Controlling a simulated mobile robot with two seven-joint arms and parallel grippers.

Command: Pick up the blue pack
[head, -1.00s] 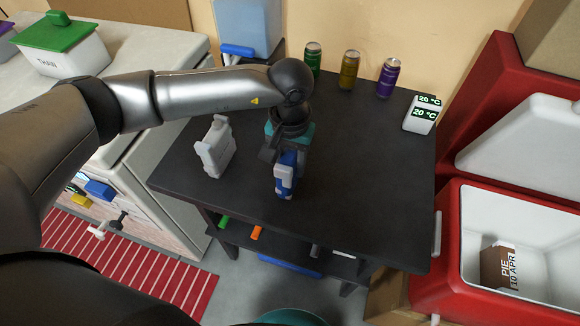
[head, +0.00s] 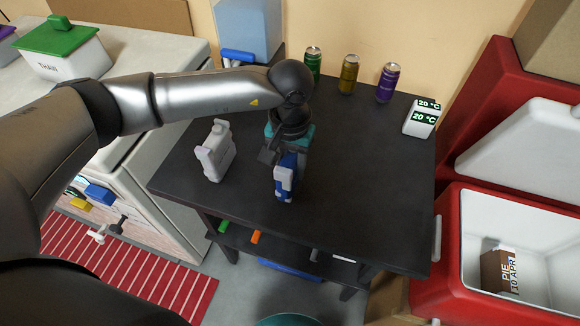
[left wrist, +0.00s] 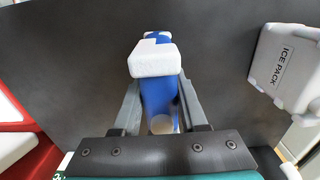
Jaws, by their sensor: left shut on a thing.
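The blue pack (head: 284,182) stands upright on the dark table (head: 350,190), blue with a white cap and white front. My left gripper (head: 277,158) reaches down over it from behind. In the left wrist view the blue pack (left wrist: 158,85) sits between the two fingers of my left gripper (left wrist: 160,110), which are shut on it. Whether its base touches the table is hard to tell. My right gripper is not in view.
A white ice pack (head: 215,150) stands left of the blue pack; it also shows in the left wrist view (left wrist: 285,68). Several cans (head: 348,75) and a temperature display (head: 421,118) stand at the back. An open red cooler (head: 450,250) is at right.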

